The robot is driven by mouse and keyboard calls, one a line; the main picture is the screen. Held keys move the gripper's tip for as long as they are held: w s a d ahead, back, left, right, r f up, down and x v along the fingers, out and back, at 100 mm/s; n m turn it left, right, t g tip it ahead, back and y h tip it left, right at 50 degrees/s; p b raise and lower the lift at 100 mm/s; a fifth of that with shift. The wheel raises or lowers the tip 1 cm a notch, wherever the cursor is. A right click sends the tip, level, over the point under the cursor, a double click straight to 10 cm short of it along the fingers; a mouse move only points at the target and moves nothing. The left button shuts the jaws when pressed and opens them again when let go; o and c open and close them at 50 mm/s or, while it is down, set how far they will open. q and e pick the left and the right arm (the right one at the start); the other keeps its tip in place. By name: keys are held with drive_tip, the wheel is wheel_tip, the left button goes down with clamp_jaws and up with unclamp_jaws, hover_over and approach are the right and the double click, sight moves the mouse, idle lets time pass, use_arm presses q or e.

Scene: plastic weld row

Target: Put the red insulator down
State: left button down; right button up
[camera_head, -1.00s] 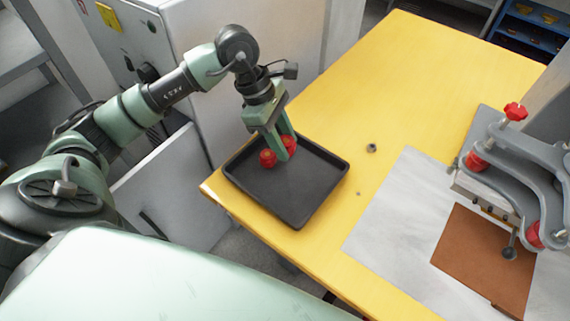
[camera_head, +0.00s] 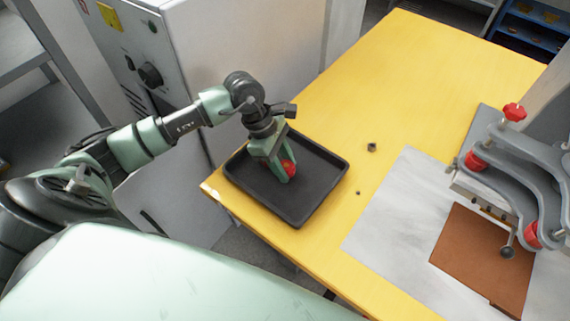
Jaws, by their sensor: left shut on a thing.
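The red insulator (camera_head: 289,168) is between the fingers of my left gripper (camera_head: 286,172), which is shut on it. Part of it is hidden by the near finger. The gripper points down inside the rim of a black tray (camera_head: 308,205) on the yellow table. The insulator is low over the tray floor; I cannot tell if it touches it. My right gripper is not in view.
The yellow table (camera_head: 420,75) carries a grey clamp fixture (camera_head: 510,165) with red knobs at the right. A brown plate (camera_head: 478,255) lies on a pale sheet (camera_head: 385,230). A small dark nut (camera_head: 371,147) lies right of the tray. A grey cabinet (camera_head: 235,50) stands behind my arm.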

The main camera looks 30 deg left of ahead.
use_arm(q)
drive_tip(key=c, duration=0.9)
unclamp_jaws()
drive_tip(key=shift+f, duration=0.1)
drive_tip(key=shift+r, duration=0.2)
drive_tip(key=b+v, duration=0.1)
drive_tip(key=v, duration=1.1)
